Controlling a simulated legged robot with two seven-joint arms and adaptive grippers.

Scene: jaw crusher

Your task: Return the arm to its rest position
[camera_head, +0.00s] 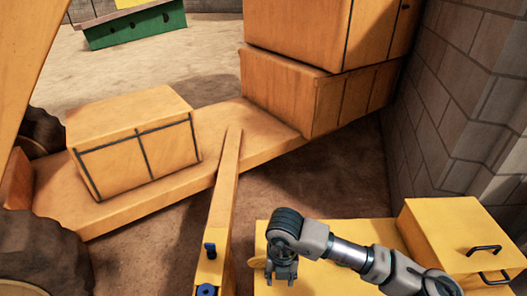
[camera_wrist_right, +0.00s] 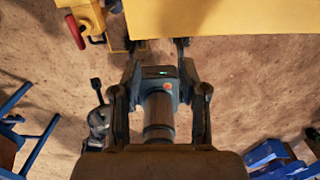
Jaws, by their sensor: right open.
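My right arm comes in from the lower right in the head view, over a yellow surface. Its gripper (camera_head: 282,277) points down near the yellow surface's left part, close to an upright orange beam. In the right wrist view my right gripper (camera_wrist_right: 159,48) has its two fingers spread apart, and I see nothing held between them. The fingertips reach toward the edge of a yellow body (camera_wrist_right: 220,15) at the top of that view; whether they touch it I cannot tell. My left gripper does not show.
A yellow box (camera_head: 462,238) with black handles stands at the right, before a block wall (camera_head: 460,110). An orange machine frame (camera_head: 130,205) lies beyond. Blue frames (camera_wrist_right: 35,140) stand on the ground.

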